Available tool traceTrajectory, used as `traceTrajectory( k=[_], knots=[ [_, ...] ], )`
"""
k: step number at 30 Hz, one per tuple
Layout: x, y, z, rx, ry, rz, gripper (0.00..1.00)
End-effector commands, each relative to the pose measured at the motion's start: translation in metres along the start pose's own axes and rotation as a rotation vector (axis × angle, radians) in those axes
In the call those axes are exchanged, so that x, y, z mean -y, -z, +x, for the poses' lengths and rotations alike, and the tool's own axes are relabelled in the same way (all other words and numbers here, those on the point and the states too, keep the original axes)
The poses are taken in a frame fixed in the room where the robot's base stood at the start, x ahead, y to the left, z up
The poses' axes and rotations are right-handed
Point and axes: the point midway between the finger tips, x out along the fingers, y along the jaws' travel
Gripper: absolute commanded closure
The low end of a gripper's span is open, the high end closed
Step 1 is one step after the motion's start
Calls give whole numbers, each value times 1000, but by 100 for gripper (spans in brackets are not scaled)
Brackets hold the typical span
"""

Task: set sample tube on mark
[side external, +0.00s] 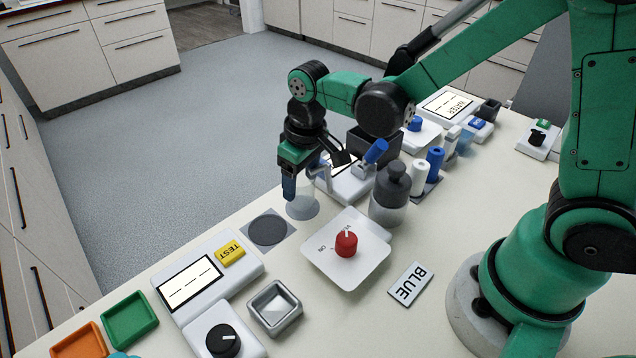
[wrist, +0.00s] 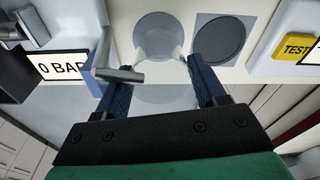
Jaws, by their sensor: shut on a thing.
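My gripper (side external: 290,190) points down at the counter's far edge. In the wrist view its two dark blue fingers (wrist: 155,78) are on either side of a clear, glassy, flask-like vessel (wrist: 158,40), and it is shut on it. In the side view the vessel's wide base (side external: 303,207) shows just below the fingertips; I cannot tell whether it touches the counter. A dark round mark on a grey square (side external: 268,230) lies beside it, bare; it also shows in the wrist view (wrist: 220,40). A white tube (side external: 419,178) and a blue tube (side external: 435,164) stand in a rack.
A white device with a blue-handled lever (side external: 350,178) and a grey bottle (side external: 390,192) stand close right of my gripper. A red-knob plate (side external: 345,245), a TEST box (side external: 208,277), a grey tray (side external: 275,307) and a BLUE label (side external: 410,284) lie nearer.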

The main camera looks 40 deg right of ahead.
Motion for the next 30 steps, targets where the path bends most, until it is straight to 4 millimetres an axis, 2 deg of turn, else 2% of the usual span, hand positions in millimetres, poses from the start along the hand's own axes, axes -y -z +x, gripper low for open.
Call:
traceTrajectory(
  k=[3,15,16,19,30],
  knots=[
    [0,-1,8,0,0,0,87],
    [0,-2,13,0,0,0,87],
    [0,-2,13,0,0,0,33],
    [0,-2,13,0,0,0,5],
    [0,-2,10,0,0,0,5]
  ],
)
